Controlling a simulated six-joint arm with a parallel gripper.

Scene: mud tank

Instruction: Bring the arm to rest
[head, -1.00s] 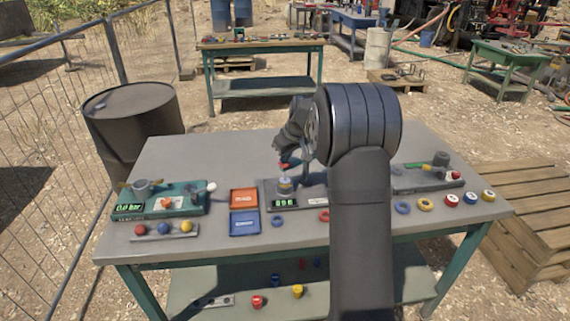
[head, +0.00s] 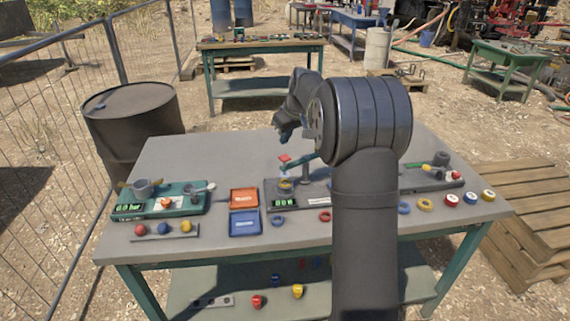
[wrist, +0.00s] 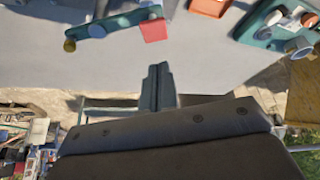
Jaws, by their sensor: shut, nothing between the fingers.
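My gripper (head: 282,139) is raised above the far middle of the grey workbench (head: 185,155), clear of the things on it. In the wrist view its fingers (wrist: 157,72) are together, with nothing between them. Below it in the head view stands a device with a green-lit display (head: 284,203), a teal arm (head: 300,164) and a red square piece (head: 284,159). The red piece also shows in the wrist view (wrist: 153,29), apart from my fingers. My arm hides part of the bench right of the device.
An orange tray (head: 244,198) and a blue tray (head: 245,223) lie left of the device. A teal gauge unit (head: 160,206) stands at the left. Several rings and caps (head: 425,204) line the right front. A drum (head: 137,118) and a fence stand left of the bench.

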